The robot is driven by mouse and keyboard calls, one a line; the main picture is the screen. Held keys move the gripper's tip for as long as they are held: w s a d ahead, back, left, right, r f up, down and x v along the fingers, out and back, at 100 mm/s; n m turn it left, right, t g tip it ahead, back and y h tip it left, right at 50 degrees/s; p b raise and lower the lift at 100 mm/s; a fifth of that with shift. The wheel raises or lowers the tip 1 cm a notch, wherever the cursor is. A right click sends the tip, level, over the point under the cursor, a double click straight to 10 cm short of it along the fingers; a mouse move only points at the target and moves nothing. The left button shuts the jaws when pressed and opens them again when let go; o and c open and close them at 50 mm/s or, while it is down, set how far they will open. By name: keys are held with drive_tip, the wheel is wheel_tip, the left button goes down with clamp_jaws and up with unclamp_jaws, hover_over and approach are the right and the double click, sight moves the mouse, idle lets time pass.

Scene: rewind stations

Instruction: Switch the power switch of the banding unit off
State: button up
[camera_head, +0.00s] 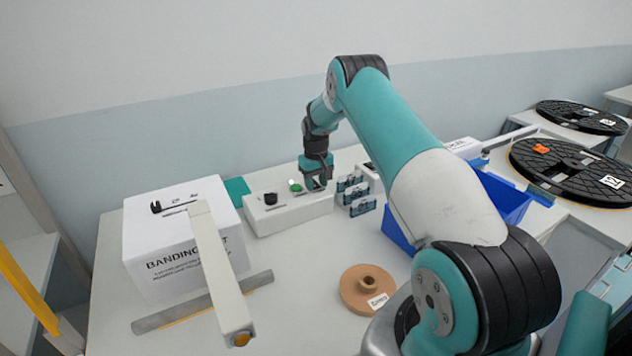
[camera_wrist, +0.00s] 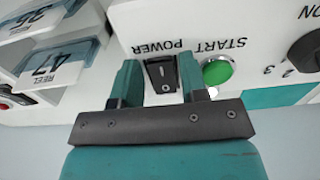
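The power switch (camera_wrist: 161,75) is a small black rocker with a pale line mark, beside the upside-down word POWER in the wrist view. I cannot tell which side is pressed in. It sits on a low white control box (camera_head: 290,215), right of its green START button (camera_head: 295,186) in the head view. The white unit marked BANDING (camera_head: 170,255) stands to the left. My gripper (camera_wrist: 160,80) is open, its two teal fingers apart, with the switch showing between them. Contact cannot be told. In the head view my gripper (camera_head: 316,184) hides the switch.
A black knob (camera_head: 270,199) is on the box left of the START button. Reel tags (camera_head: 357,193) stand close to the right of my gripper. A blue bin (camera_head: 505,198), a brown spool (camera_head: 352,292) and black reels (camera_head: 590,172) are further off.

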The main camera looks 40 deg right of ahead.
drive_tip(key=c, duration=0.6)
drive_tip(key=shift+w+f+g+b, duration=0.15)
drive_tip(key=shift+g+b, duration=0.15)
drive_tip(key=shift+b, duration=0.2)
drive_tip(key=shift+w+d+g+b, duration=0.15)
drive_tip(key=shift+g+b, duration=0.45)
drive_tip(key=shift+b, duration=0.15)
drive_tip(key=shift+r+g+y+b, duration=0.35)
drive_tip(key=shift+g+y+b, duration=0.1)
drive_tip(key=shift+g, duration=0.15)
drive_tip(key=o, duration=0.9)
drive_tip(key=shift+o, duration=0.2)
drive_tip(key=shift+r, duration=0.1)
